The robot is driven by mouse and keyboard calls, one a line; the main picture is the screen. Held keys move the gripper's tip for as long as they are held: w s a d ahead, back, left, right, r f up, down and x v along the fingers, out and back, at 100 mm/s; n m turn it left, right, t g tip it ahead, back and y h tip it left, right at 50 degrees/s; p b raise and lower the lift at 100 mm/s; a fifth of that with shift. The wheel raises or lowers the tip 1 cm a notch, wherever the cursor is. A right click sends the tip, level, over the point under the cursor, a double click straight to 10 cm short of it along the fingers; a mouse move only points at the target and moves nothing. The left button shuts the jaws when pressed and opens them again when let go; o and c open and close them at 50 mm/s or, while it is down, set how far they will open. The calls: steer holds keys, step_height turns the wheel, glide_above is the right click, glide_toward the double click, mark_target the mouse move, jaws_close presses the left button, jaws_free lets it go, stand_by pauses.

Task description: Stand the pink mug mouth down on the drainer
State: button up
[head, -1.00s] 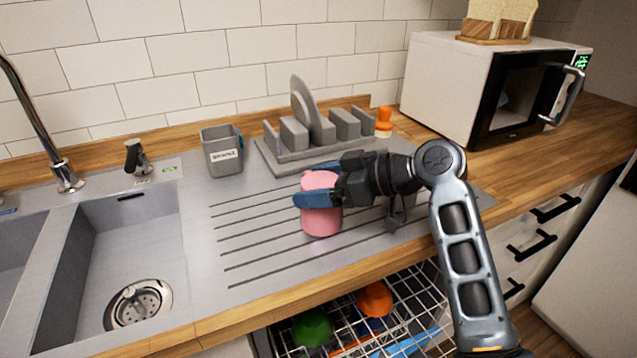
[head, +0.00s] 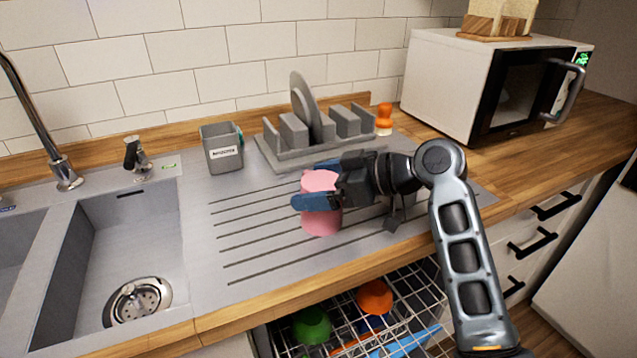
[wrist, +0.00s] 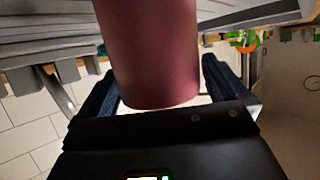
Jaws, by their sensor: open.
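The pink mug (head: 322,222) stands upright on the ribbed drainer (head: 245,240), and its closed end appears to face up, so its mouth is down. Its rim against the drainer is not clearly seen. My gripper (head: 319,184) is open around the mug's upper part, one blue finger on the near side and one on the far side. In the wrist view the mug (wrist: 150,55) sits between the two fingers (wrist: 160,90), with a visible gap on the right side. Its handle cannot be made out.
A grey dish rack (head: 290,155) with a plate stands behind the mug. A grey labelled holder (head: 222,150) is at the back left, the sink (head: 125,240) at left. An open dishwasher rack (head: 350,325) lies below the front edge. A microwave (head: 480,85) is at right.

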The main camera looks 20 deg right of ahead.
steer(key=shift+b+v, duration=0.4)
steer(key=shift+v, duration=3.45)
